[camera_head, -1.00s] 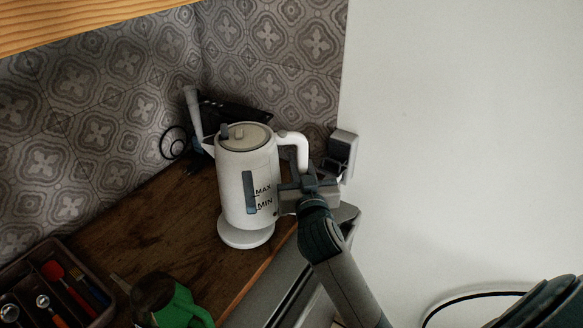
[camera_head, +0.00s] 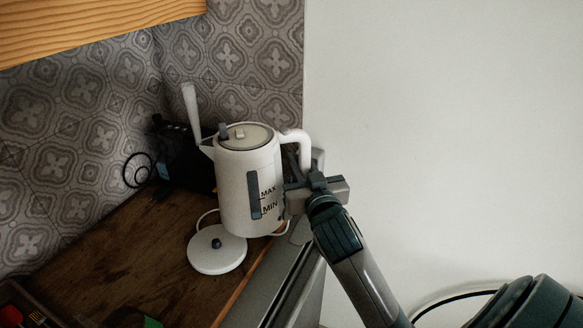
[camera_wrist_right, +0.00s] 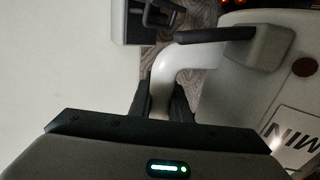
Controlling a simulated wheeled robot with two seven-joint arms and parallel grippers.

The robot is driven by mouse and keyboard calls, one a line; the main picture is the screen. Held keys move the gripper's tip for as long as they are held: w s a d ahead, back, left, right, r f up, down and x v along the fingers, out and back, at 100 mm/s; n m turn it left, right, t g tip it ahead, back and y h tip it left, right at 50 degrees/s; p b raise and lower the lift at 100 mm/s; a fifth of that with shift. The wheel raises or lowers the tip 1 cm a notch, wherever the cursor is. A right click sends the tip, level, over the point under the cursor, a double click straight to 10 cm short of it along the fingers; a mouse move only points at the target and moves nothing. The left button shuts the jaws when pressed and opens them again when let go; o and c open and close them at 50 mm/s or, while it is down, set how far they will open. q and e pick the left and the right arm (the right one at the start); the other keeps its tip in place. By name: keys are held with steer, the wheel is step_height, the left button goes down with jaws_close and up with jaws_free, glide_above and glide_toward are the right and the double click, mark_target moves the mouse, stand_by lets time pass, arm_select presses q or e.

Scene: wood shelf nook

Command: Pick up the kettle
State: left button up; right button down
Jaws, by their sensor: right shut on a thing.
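The white kettle (camera_head: 240,190) has a spout at its left, a grey water window with MAX and MIN marks, and a handle at its right. It is held nearly upright, off its round white base (camera_head: 217,250), which lies bare on the counter to the lower left. My right gripper (camera_head: 306,178) is shut on the kettle's handle. In the right wrist view, the white handle (camera_wrist_right: 170,78) runs down between the dark fingers, with the kettle body (camera_wrist_right: 285,90) at the right. My left gripper is not in view.
The wooden counter (camera_head: 130,250) ends at a tiled wall behind. A dark object with a cable (camera_head: 185,160) stands behind the kettle. A tray corner (camera_head: 35,300) shows at lower left. A plain white wall (camera_head: 450,130) fills the right side.

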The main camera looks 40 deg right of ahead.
steer(key=shift+s+d+r, duration=0.35)
steer(key=shift+d+r, duration=0.15)
steer(key=shift+d, duration=0.15)
stand_by(0.7)
